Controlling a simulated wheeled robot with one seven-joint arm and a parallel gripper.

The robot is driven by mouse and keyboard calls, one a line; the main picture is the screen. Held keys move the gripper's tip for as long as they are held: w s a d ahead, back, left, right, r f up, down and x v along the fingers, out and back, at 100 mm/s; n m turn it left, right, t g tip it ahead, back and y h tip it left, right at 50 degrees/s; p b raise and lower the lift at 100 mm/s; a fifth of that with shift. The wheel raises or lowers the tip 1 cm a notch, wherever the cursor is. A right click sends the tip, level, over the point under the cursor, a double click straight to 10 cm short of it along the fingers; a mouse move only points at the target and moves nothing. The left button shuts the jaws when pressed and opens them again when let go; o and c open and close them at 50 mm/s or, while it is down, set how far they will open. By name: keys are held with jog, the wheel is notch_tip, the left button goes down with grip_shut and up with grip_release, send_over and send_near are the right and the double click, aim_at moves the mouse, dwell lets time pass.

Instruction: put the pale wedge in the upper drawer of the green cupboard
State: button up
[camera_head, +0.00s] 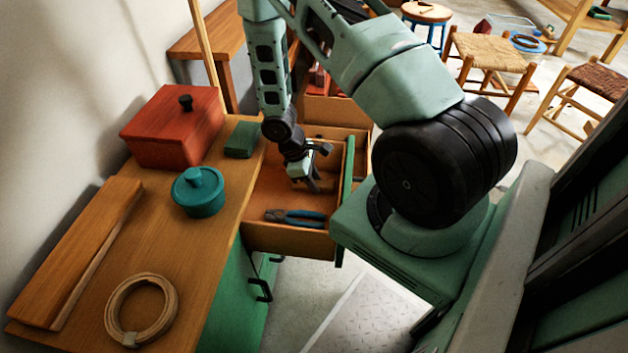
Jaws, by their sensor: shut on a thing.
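The green cupboard (232,308) stands at the left under a wooden top. Its open drawer (288,240) is pulled out to the right, with a green front panel (347,172). My gripper (314,184) points down over the inside of this drawer, close to the green front. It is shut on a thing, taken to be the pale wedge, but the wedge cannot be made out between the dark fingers. I see no pale wedge elsewhere.
Blue-handled pliers (295,217) lie in the drawer's near end. On the top are a red lidded box (172,130), a teal pot (198,194), a green block (241,139), a coil (140,309) and a board (75,255). Stools (490,55) stand far right.

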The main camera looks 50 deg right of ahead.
jog(key=shift+f, duration=0.2)
jog(key=o, duration=1)
jog(key=shift+r, duration=0.1)
